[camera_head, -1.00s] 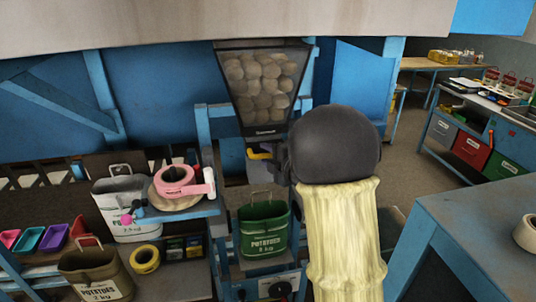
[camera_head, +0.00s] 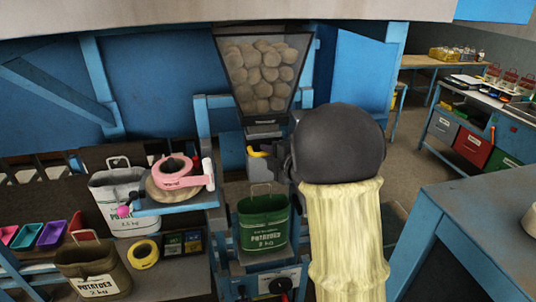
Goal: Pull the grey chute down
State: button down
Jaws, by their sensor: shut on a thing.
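The grey chute (camera_head: 263,133) sits under the mouth of the clear hopper (camera_head: 264,75), which is full of potatoes. A yellow handle (camera_head: 258,153) sticks out at the chute's lower front. My dark, rounded wrist and pale sleeved arm stand to the right of the chute. My gripper (camera_head: 277,157) is mostly hidden by the wrist; a small dark part shows at the right end of the yellow handle, and it is shut on that handle. The fingertips cannot be made out. A green potato sack (camera_head: 263,225) stands open and upright below the chute.
A blue shelf on the left bears pink tape (camera_head: 180,174). A white sack (camera_head: 117,200), an olive sack (camera_head: 93,272) and yellow tape (camera_head: 144,254) are near it. A blue table (camera_head: 480,215) stands at right. Blue frame posts flank the hopper.

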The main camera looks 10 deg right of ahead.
notch_tip(320, 180, down, 14)
jog(key=b, duration=1.4)
jog(key=shift+b, duration=0.35)
jog(key=shift+f, duration=0.15)
jog(key=c, duration=1.4)
grip_release()
jog(key=shift+s, duration=0.1)
jog(key=b+v, duration=0.2)
jog(key=v, duration=1.5)
jog(key=shift+r, duration=0.2)
